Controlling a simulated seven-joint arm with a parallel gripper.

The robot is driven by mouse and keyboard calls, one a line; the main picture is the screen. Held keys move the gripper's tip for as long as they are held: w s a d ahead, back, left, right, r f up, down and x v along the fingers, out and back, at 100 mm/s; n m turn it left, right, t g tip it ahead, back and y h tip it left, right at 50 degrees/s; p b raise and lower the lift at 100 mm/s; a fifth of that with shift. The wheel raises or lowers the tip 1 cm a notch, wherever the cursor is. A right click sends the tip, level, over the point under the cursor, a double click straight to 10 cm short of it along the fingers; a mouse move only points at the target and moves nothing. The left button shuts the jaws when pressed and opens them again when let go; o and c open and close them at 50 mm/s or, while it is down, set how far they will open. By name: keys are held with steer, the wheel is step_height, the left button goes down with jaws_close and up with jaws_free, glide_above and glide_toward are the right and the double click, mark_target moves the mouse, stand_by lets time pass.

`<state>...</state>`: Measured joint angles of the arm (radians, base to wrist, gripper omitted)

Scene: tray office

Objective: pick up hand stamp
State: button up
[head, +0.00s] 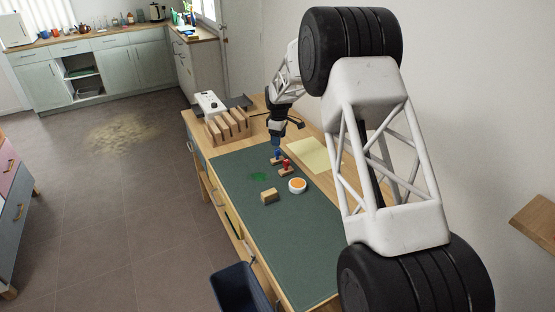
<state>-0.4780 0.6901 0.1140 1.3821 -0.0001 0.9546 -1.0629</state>
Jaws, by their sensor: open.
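Two hand stamps stand close together on the green desk mat. One has a blue handle (277,154), and the one just in front and to the right has a red handle (285,164). Both have wooden bases. My gripper (277,146) is open and points down directly above the blue-handled stamp, at or very near the top of its handle. From this distance I cannot tell whether the fingers are around the handle or touching it.
A round white dish with orange inside (297,186) and a small wooden block (268,196) lie in front of the stamps. A yellow sheet (316,156) lies to the right, and a wooden rack (229,128) stands behind left. The near green mat (291,250) is clear.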

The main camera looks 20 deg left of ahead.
mark_target(277, 150)
steer(key=shift+a+f, duration=0.1)
steer(key=shift+f, duration=0.05)
steer(key=shift+f, duration=1.25)
steer(key=shift+a+f, duration=0.15)
steer(key=shift+f, duration=2.45)
steer(key=c, duration=1)
steer(key=shift+r, duration=0.1)
steer(key=shift+r, duration=4.9)
